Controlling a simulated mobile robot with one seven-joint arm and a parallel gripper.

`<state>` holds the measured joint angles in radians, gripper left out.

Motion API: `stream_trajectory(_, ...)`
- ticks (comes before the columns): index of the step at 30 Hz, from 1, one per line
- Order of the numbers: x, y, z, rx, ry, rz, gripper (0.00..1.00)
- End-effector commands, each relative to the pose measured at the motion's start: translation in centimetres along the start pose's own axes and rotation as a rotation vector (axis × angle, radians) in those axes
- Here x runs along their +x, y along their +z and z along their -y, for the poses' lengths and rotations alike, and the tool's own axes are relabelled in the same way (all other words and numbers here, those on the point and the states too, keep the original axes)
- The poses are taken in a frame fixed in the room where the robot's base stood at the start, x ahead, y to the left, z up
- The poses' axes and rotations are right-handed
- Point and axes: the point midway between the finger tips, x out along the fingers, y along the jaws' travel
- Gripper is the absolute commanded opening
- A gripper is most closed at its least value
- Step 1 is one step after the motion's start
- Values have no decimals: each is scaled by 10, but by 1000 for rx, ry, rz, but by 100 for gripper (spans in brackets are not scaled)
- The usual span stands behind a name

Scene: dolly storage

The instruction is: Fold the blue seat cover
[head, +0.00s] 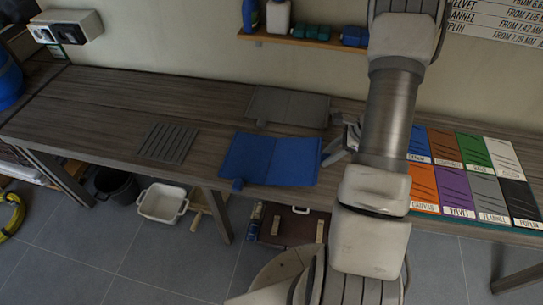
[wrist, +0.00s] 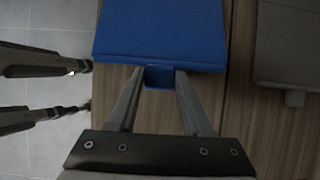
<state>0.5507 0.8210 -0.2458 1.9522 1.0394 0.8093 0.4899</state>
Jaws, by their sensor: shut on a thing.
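The blue seat cover (head: 270,158) lies spread open and flat on the wooden bench, with a crease line across its middle. One small tab hangs at its front left corner. Its near end (wrist: 160,35) fills the top of the wrist view, with a blue tab (wrist: 160,77) between my fingertips. My gripper (head: 338,150) is at the cover's right edge, partly hidden by my arm. In the wrist view my gripper (wrist: 159,78) is shut on that tab.
A grey cover (head: 288,107) lies behind the blue one. A slatted grey mat (head: 167,143) lies to the left. Coloured fabric sample cards (head: 455,185) lie to the right. A wall shelf (head: 310,42) holds bottles. Bins and a white tub (head: 162,203) stand below the bench.

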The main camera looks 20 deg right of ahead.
Motion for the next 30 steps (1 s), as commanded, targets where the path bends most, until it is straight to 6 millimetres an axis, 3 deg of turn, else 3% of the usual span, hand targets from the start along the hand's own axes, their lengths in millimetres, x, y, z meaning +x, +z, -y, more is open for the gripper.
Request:
stream_trajectory(4, 0, 0, 0, 0, 0, 0, 32)
stream_trajectory(5, 0, 0, 0, 0, 0, 1, 46)
stream_trajectory(14, -1, 1, 0, 0, 0, -2, 44)
stream_trajectory(30, -20, 34, 0, -2, 2, -176, 44)
